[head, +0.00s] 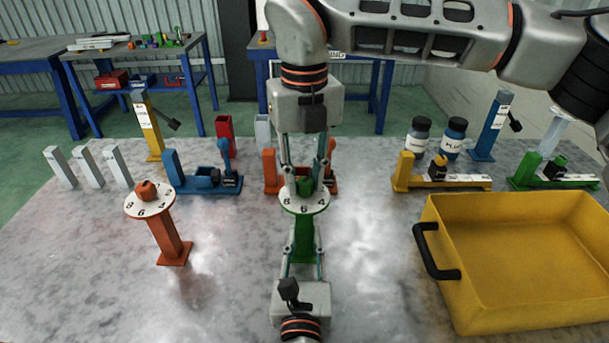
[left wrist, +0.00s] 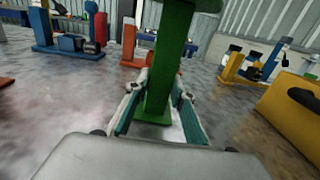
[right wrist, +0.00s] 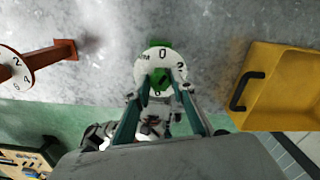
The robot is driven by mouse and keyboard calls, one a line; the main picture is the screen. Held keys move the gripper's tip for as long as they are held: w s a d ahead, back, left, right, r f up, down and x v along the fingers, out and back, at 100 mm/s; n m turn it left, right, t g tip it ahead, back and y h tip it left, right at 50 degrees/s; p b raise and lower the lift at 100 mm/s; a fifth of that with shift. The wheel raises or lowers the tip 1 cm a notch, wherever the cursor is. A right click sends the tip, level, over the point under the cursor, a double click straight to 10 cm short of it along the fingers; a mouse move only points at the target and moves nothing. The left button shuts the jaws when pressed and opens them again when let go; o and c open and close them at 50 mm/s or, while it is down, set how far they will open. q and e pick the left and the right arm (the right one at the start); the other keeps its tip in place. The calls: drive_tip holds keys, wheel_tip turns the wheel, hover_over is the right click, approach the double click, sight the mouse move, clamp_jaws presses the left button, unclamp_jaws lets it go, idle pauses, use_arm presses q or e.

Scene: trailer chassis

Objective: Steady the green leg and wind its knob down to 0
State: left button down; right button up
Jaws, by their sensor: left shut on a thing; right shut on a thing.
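The green leg (head: 303,240) stands upright in the middle of the table with a white numbered dial (head: 307,203) on top. Its green knob (head: 305,186) sits on the dial; the knob also shows in the right wrist view (right wrist: 160,82). My left gripper (head: 303,255) is shut around the leg's post low down, near the foot; the post stands between its fingers in the left wrist view (left wrist: 167,75). My right gripper (head: 305,170) comes from above and is shut on the knob. The dial's 0 shows in the right wrist view on the side away from my gripper. The pointer is unclear.
An orange leg (head: 168,235) with its own dial stands to the left. A yellow tray (head: 440,290) with a black handle stands at the right. Blue, orange, yellow and green clamp-like fixtures, two bottles and grey blocks line the back.

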sight(304, 181)
use_arm(q)
drive_tip(key=shift+f, duration=0.15)
use_arm(e)
drive_tip(key=n, duration=0.5)
drive_tip(key=shift+r, duration=0.1)
idle(0.5)
drive_tip(key=o, duration=1.1)
wheel_tip(304, 181, up, 12)
use_arm(q)
drive_tip(key=c, duration=1.4)
unclamp_jaws()
drive_tip(key=shift+c, duration=0.2)
